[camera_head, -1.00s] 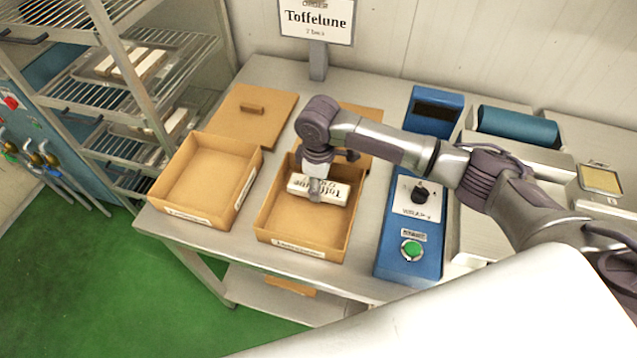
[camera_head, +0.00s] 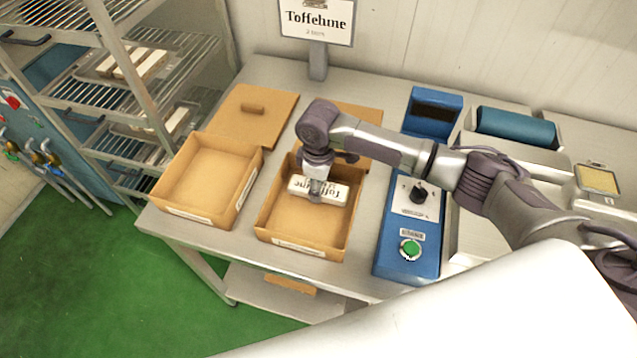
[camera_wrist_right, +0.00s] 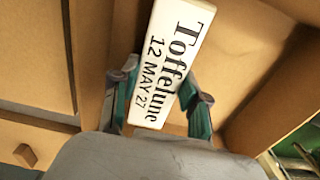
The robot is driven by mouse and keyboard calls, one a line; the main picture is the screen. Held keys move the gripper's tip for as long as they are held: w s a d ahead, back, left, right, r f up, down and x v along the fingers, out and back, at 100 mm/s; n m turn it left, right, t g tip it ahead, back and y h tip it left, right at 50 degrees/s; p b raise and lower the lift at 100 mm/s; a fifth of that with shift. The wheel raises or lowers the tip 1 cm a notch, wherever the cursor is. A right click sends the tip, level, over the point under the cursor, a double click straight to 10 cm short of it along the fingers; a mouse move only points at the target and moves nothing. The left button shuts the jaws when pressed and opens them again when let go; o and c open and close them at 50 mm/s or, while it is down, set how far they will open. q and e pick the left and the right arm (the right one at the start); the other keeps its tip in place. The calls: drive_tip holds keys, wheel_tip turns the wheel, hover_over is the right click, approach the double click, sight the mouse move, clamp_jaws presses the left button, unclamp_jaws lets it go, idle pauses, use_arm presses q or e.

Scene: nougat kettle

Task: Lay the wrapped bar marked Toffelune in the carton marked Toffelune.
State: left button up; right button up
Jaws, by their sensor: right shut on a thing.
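The wrapped bar (camera_head: 335,192) is white with black Toffelune lettering. My right gripper (camera_head: 316,192) is shut on the bar, one finger on each long side. The bar is over or inside the right-hand open carton (camera_head: 300,240); I cannot tell whether it touches the bottom. That carton's front label is too small to read. A second open carton (camera_head: 205,190) to its left is empty, its label also unreadable. My left gripper is not in view.
A sign (camera_head: 317,20) reading Toffelune stands behind. Cardboard lids (camera_head: 250,118) lie behind the cartons. A blue device (camera_head: 408,245) with a knob and green button stands close right of the carton. A wire rack (camera_head: 150,60) stands at left.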

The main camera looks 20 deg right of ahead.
drive_tip(key=shift+f, duration=0.1)
drive_tip(key=shift+f+p, duration=0.15)
drive_tip(key=shift+p, duration=0.2)
idle(0.4)
drive_tip(key=o, duration=1.3)
drive_tip(key=o, duration=0.4)
